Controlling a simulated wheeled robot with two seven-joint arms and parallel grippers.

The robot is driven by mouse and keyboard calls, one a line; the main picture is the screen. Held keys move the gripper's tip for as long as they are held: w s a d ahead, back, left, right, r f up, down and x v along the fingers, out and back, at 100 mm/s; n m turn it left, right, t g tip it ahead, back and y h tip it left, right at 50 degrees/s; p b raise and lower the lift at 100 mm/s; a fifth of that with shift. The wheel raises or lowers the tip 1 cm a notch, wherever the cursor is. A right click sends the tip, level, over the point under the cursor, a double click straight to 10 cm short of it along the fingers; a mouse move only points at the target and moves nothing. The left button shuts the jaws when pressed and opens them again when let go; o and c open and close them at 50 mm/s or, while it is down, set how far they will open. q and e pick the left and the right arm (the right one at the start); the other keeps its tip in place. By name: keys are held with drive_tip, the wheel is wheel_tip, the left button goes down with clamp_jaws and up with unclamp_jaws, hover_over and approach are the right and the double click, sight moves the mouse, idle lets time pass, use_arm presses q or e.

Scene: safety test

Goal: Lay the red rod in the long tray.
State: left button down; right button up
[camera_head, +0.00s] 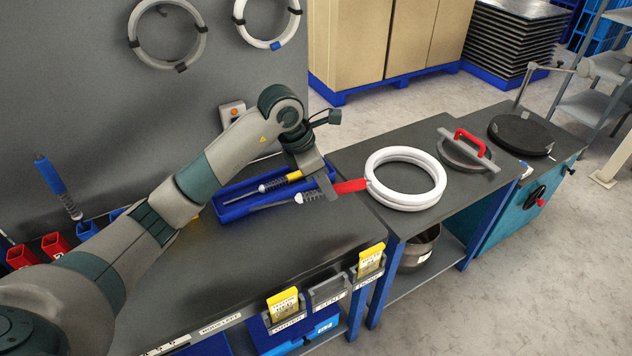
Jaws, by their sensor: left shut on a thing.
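The red rod has a red handle (350,186), a grey ribbed collar and a thin pale shaft pointing left. My left gripper (327,190) is shut on it near where the handle meets the collar, partly hiding it. The long tray (229,212) is blue and lies on the dark bench to the left of the gripper. The rod's shaft overlaps the tray's right part in the picture, and its handle extends past the tray's right end. I cannot tell how high the rod is above the tray. A yellow-handled rod (280,182) lies in the tray. My right gripper is not in view.
Two stacked white rings (433,196) lie right of the handle. A lid with a red handle (470,148) and a black disc (520,134) are farther right. Small red bins (55,245) stand at the left. The bench front (250,285) is mostly clear.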

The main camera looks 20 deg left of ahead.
use_arm(q)
drive_tip(key=s+r+m+g+y, duration=0.1)
drive_tip(key=s+m+g, duration=0.2)
drive_tip(key=s+m, duration=0.6)
drive_tip(key=s+a+r+m+g+y, duration=0.1)
drive_tip(key=s+m+g, duration=0.3)
drive_tip(key=s+m, duration=0.5)
drive_tip(key=m+y, duration=0.1)
drive_tip(key=m, duration=0.6)
drive_tip(key=shift+a+r+y, duration=0.15)
drive_tip(key=shift+r+y, duration=0.15)
drive_tip(key=shift+r, duration=0.1)
